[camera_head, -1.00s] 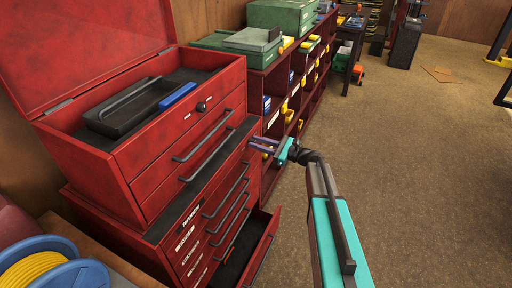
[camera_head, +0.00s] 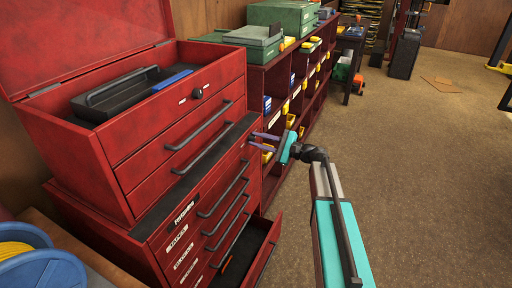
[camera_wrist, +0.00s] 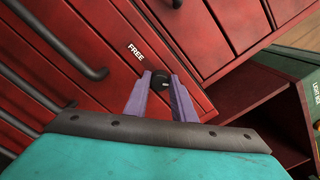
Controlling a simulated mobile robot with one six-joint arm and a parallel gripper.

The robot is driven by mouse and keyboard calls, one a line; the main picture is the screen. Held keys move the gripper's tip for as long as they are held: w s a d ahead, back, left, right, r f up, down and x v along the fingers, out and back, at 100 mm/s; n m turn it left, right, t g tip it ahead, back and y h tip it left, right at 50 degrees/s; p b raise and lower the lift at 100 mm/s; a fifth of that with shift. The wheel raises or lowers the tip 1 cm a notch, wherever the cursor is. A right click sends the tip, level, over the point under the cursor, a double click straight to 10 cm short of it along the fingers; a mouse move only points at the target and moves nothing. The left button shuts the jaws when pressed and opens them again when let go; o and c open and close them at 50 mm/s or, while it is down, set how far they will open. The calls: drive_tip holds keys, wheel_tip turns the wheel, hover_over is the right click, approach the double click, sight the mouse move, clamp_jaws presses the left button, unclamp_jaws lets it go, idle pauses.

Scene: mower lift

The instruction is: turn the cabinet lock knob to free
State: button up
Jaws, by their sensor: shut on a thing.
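The lock knob (camera_wrist: 159,80) is a small black knob with a pale mark on the red front of the lower cabinet (camera_head: 160,262). The word FREE shows on the cabinet to the left of the knob in the wrist view. My gripper (camera_wrist: 161,79) has its two purple fingers closed on either side of the knob. In the head view my gripper (camera_head: 252,139) reaches the upper right of the lower cabinet front, and the knob cannot be made out there. Which way the knob points is hard to tell.
The cabinet's bottom drawer (camera_head: 262,258) is pulled out. A shelf with bins (camera_head: 285,82) stands beyond. The floor (camera_head: 430,170) to the right is clear.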

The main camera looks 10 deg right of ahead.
drive_tip(key=n+b, duration=0.3)
drive_tip(key=b, duration=0.1)
drive_tip(key=n+b, duration=0.3)
drive_tip(key=b, duration=0.1)
drive_tip(key=n+b, duration=0.3)
drive_tip(key=b, duration=0.2)
drive_tip(key=shift+d+f+n, duration=0.2)
drive_tip(key=shift+f+n, duration=0.05)
drive_tip(key=shift+n, duration=0.05)
drive_tip(key=shift+r, duration=0.1)
drive_tip(key=o, duration=1.1)
drive_tip(key=shift+c, duration=0.2)
drive_tip(key=shift+a, duration=0.1)
drive_tip(key=shift+s, duration=0.15)
